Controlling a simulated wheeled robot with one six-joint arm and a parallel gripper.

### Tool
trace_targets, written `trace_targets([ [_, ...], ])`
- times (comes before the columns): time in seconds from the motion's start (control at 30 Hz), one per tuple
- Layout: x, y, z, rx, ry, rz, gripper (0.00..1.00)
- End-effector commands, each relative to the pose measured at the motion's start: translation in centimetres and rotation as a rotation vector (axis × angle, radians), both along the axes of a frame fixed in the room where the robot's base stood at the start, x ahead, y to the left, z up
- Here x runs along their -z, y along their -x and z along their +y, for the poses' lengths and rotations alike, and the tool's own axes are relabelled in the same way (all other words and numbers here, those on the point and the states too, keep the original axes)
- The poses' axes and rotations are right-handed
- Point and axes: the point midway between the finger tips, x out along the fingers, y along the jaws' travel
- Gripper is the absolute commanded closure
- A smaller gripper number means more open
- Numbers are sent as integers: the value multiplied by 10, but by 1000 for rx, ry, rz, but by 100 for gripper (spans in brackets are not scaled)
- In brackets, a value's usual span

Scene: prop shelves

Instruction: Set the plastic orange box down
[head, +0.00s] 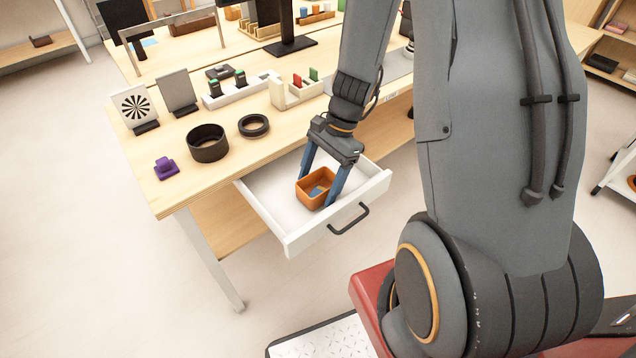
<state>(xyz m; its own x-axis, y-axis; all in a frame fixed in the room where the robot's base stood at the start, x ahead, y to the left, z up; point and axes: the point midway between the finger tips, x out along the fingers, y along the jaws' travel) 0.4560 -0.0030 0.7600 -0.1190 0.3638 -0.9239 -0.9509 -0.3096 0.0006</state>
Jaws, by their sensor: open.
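The orange plastic box (325,176) is in the open white drawer (265,203) under the wooden table. It is an open-topped box and sits upright, apparently on the drawer floor. Something blue-grey shows inside it. My gripper (319,190) points down at the box from above. Its two blue fingers are spread apart, one at the box's left side and one at its right front side. Whether the fingers touch the walls cannot be told. The right finger hides part of the box.
The drawer's front has a dark handle (348,220). On the table (215,170) stand a dark cylinder (207,142), a black ring (253,126), a purple piece (166,168) and a white patterned panel (134,106). The drawer's left part is bare.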

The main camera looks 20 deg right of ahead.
Motion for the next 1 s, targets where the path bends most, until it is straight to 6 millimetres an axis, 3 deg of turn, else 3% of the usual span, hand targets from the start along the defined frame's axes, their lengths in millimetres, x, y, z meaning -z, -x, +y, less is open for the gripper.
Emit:
trace_targets([
  [0.5, -87, -12, -35, 2, 2, -4, 27],
  [0.77, -109, -13, -41, -16, 6, -8, 27],
  [0.87, -115, -1, -34, -132, 36, -45, 27],
  [1.0, -125, 31, -17, -480, 118, -152, 27],
])
